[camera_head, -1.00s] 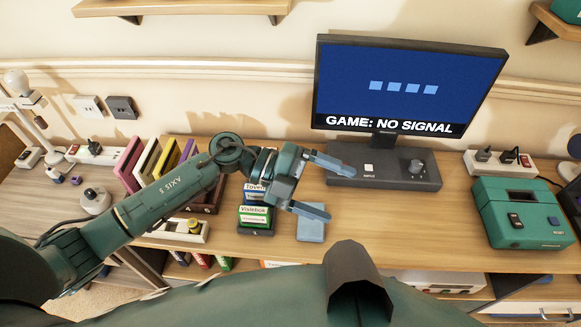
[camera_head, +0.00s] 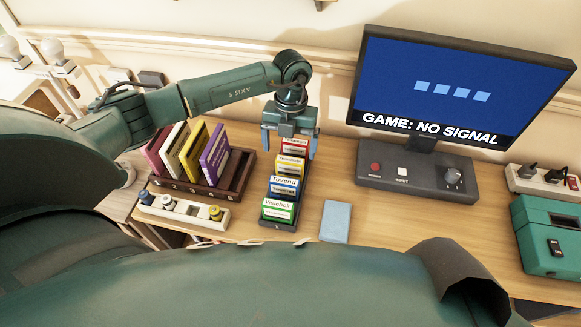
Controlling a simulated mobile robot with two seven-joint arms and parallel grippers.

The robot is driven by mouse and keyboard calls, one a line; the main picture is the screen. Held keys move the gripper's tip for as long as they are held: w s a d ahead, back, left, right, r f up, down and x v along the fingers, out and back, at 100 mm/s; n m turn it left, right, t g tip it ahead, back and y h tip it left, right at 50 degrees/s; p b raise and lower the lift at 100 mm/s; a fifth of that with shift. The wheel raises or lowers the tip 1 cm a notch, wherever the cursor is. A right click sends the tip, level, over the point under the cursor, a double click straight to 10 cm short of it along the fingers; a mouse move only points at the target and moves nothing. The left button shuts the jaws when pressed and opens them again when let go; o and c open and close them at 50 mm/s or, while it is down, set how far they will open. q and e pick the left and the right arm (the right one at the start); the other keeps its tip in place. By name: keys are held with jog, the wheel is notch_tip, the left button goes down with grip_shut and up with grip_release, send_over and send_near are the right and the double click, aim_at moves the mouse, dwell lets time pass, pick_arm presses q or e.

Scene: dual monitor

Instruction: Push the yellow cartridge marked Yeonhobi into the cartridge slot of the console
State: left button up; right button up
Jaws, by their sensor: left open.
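The yellow cartridge (camera_head: 290,167) stands in a dark rack (camera_head: 277,225), between a red cartridge (camera_head: 295,147) behind it and a blue one marked Tovend (camera_head: 285,187) in front. Its label is too small to read surely. My left gripper (camera_head: 289,147) points down over the far end of the rack. Its fingers are open, spread to either side near the red and yellow cartridges, and hold nothing. My right gripper is not in view.
A green Vislebok cartridge (camera_head: 278,211) fills the rack's near end. A brown rack of upright coloured cases (camera_head: 238,180) stands to the left. A blue block (camera_head: 335,221) lies to the right. The monitor (camera_head: 452,90) and its switch box (camera_head: 415,172) stand behind.

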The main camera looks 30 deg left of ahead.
aim_at(290, 159)
pick_arm(q)
jog(key=shift+s+d+f+p, duration=0.15)
jog(key=shift+f+p, duration=0.15)
jog(key=shift+f, duration=1.15)
jog(key=shift+s+d+f+p, duration=0.15)
jog(key=shift+f+p, duration=0.1)
jog(key=shift+f, duration=1.2)
jog(key=shift+a, duration=0.1)
jog(key=c, duration=1.1)
jog(key=shift+r, duration=0.1)
